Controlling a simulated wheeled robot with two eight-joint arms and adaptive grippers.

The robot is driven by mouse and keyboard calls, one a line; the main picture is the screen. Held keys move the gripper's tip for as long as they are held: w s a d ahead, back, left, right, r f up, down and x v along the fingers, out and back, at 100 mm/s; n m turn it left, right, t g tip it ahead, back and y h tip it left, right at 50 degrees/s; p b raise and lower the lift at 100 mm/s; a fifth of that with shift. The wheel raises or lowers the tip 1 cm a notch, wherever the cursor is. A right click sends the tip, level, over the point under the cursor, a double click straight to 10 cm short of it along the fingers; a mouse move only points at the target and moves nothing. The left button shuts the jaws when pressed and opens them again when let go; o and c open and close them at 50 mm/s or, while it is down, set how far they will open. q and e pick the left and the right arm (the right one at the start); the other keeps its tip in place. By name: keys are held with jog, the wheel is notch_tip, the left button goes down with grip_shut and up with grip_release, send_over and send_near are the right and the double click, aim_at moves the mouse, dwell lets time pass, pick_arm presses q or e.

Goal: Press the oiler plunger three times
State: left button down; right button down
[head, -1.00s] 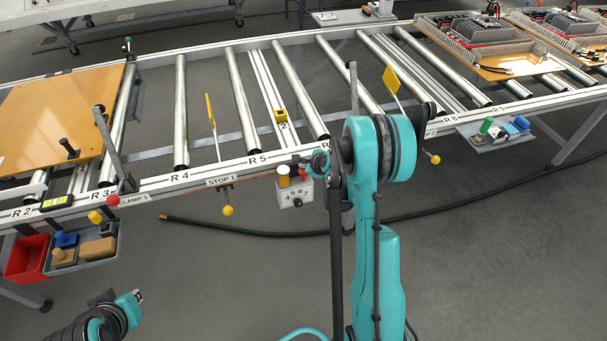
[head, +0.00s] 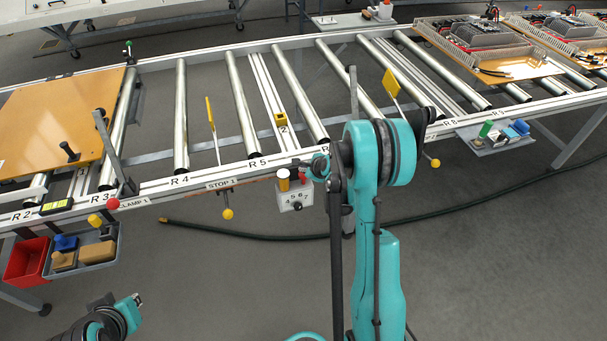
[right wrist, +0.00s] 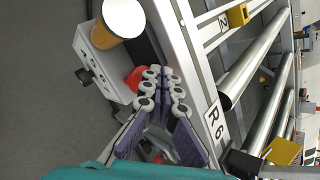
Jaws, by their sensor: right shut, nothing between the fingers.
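The oiler is a white box (head: 295,198) with an amber cup (head: 284,179), fixed at the front rail. It also shows in the right wrist view, with its white body (right wrist: 103,62) and amber cup (right wrist: 122,17). Its red plunger (right wrist: 136,78) is partly hidden behind the fingers of my right gripper (right wrist: 163,72). That gripper is shut and empty, with its fingertips right beside the plunger; I cannot tell whether they touch. In the head view the right gripper (head: 306,166) is small and partly hidden.
The roller conveyor's front rail (head: 225,183) runs beside the oiler. A yellow-knobbed stop lever (head: 228,214) hangs to its left. A wooden board (head: 50,115) lies on the left rollers. A dark hose (head: 250,234) lies on the floor below.

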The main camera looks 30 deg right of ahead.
dwell(0.4)
jog(key=shift+f, duration=0.4)
jog(key=shift+f, duration=1)
dwell(1.0)
jog(key=shift+r, duration=0.1)
jog(key=shift+r+p, duration=0.9)
jog(key=shift+r, duration=0.45)
jog(key=shift+r+p, duration=1.55)
jog(key=shift+r, duration=0.95)
